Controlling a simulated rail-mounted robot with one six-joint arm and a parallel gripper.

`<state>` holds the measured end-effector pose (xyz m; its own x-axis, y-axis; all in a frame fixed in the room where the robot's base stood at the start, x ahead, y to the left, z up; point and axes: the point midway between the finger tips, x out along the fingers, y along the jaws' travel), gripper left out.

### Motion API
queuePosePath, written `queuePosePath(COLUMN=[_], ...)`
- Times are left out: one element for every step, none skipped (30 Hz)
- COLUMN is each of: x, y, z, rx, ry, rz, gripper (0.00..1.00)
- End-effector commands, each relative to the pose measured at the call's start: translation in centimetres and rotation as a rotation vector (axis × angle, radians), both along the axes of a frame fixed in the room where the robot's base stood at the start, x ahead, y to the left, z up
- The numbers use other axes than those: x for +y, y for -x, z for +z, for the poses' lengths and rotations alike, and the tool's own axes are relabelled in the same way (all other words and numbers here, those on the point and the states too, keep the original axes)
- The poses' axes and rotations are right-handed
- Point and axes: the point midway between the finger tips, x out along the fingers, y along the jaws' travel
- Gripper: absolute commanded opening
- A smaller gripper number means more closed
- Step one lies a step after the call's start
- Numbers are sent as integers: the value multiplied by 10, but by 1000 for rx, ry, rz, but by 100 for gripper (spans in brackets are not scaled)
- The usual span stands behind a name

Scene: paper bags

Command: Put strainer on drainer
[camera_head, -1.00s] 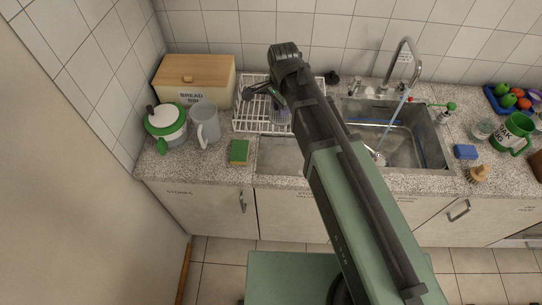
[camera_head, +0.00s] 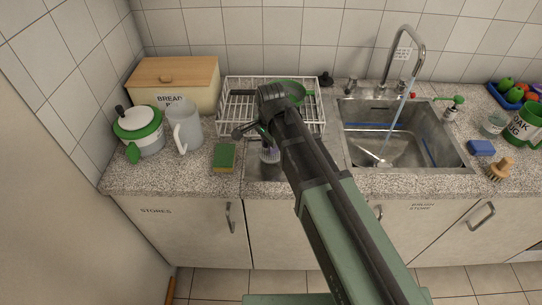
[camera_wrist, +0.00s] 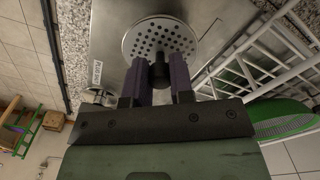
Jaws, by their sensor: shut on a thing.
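A round metal strainer (camera_wrist: 160,37), pierced with many holes, shows in the wrist view with a black knob at its centre. My gripper (camera_wrist: 159,78) is shut on that knob between its purple fingers. In the head view my gripper (camera_head: 268,147) points down over the steel draining board (camera_head: 262,173), left of the sink basin and in front of the white wire rack (camera_head: 235,110). The draining board (camera_wrist: 110,45) also shows behind the strainer in the wrist view. Whether the strainer touches the board, I cannot tell.
A green mesh bowl (camera_wrist: 285,118) sits at the rack, partly hidden. A sponge (camera_head: 224,157), a jug (camera_head: 187,125) and a green-lidded pot (camera_head: 139,130) stand left. The sink basin (camera_head: 398,150), under a running tap (camera_head: 421,50), lies right.

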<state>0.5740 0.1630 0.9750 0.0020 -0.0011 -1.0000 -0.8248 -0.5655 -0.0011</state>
Motion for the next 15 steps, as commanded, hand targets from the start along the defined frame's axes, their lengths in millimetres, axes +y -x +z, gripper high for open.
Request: queuePosePath(x=[0, 0, 0, 0, 0, 0, 0, 0, 0, 0, 0, 0, 0, 0, 0], y=[0, 0, 0, 0, 0, 0, 0, 0, 0, 0, 0, 0, 0, 0, 0], z=[-20, -22, -21, -19, -17, -16, -16, -16, -16, -17, -19, -20, -21, -19, -19], rx=[0, 0, 0, 0, 0, 0, 0, 0, 0, 0, 0, 0, 0, 0, 0], ry=[0, 0, 0, 0, 0, 0, 0, 0, 0, 0, 0, 0, 0, 0, 0], rz=[0, 0, 0, 0, 0, 0, 0, 0, 0, 0, 0, 0, 0, 0, 0], gripper=[0, 0, 0, 0, 0, 0, 0, 0, 0, 0, 0, 0, 0, 26, 32])
